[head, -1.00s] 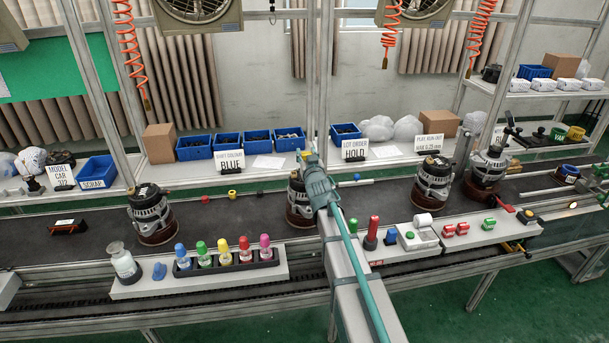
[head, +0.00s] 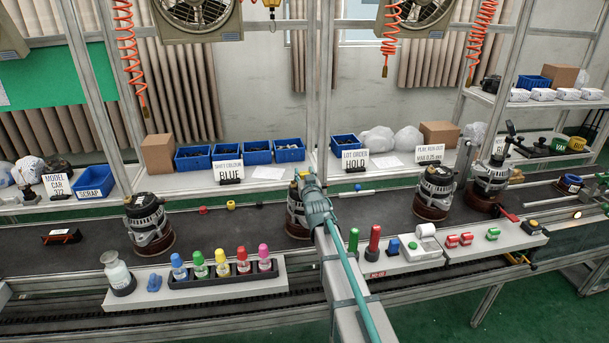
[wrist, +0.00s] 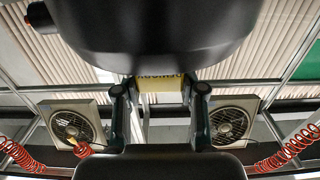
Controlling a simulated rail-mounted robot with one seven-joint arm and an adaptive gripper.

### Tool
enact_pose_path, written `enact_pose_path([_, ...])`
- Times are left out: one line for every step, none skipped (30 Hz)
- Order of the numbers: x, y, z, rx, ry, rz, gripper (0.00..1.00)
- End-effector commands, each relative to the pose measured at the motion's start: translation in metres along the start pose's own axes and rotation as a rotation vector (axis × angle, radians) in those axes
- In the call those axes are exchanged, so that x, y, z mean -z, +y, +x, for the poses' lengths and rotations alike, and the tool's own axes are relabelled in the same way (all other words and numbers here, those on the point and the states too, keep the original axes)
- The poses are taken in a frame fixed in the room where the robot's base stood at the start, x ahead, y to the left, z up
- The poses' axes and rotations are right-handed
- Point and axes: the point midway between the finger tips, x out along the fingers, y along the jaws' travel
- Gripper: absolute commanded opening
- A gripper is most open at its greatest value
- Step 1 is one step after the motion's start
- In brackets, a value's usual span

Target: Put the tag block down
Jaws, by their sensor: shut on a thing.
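In the wrist view a yellow block with dark lettering (wrist: 160,84), which looks like the tag block, sits between the two fingers of my gripper (wrist: 160,98). The fingers are shut on it. In the head view my gripper (head: 302,176) is at the middle, in front of the back shelf, and overlaps the middle alternator (head: 296,215). Only a small yellow spot shows at its tip there. I cannot tell how high the block is above the belt.
Alternators stand on the dark belt (head: 90,218) at left (head: 149,225) and right (head: 435,193). A front ledge holds a rack of coloured bottles (head: 222,276). Signs reading BLUE (head: 228,169) and HOLD (head: 355,161) stand by blue bins. The belt between the left and middle alternators is mostly clear.

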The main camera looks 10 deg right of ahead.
Motion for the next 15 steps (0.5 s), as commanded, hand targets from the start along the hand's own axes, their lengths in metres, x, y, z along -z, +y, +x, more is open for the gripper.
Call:
enact_pose_path([-0.0018,0.0000,0.0000,0.000,0.000,0.000,0.11])
enact_pose_path([-0.0030,0.0000,0.0000,0.000,0.000,0.000,0.11])
enact_pose_path([-0.0043,0.0000,0.0000,0.000,0.000,0.000,0.11])
enact_pose_path([-0.0051,0.0000,-0.0001,0.000,0.000,0.000,0.11])
enact_pose_path([-0.0034,0.0000,0.0000,0.000,0.000,0.000,0.45])
enact_pose_path([-0.0031,0.0000,0.0000,0.000,0.000,0.000,0.51])
enact_pose_path([-0.0031,0.0000,0.0000,0.000,0.000,0.000,0.56])
enact_pose_path([-0.0031,0.0000,0.0000,0.000,0.000,0.000,0.61])
enact_pose_path([-0.0031,0.0000,0.0000,0.000,0.000,0.000,0.65])
enact_pose_path([-0.0031,0.0000,0.0000,0.000,0.000,0.000,0.65])
enact_pose_path([-0.0031,0.0000,0.0000,0.000,0.000,0.000,0.65])
enact_pose_path([-0.0031,0.0000,0.0000,0.000,0.000,0.000,0.65])
enact_pose_path([-0.0031,0.0000,0.0000,0.000,0.000,0.000,0.65])
enact_pose_path([-0.0031,0.0000,0.0000,0.000,0.000,0.000,0.65])
enact_pose_path([-0.0031,0.0000,0.0000,0.000,0.000,0.000,0.65])
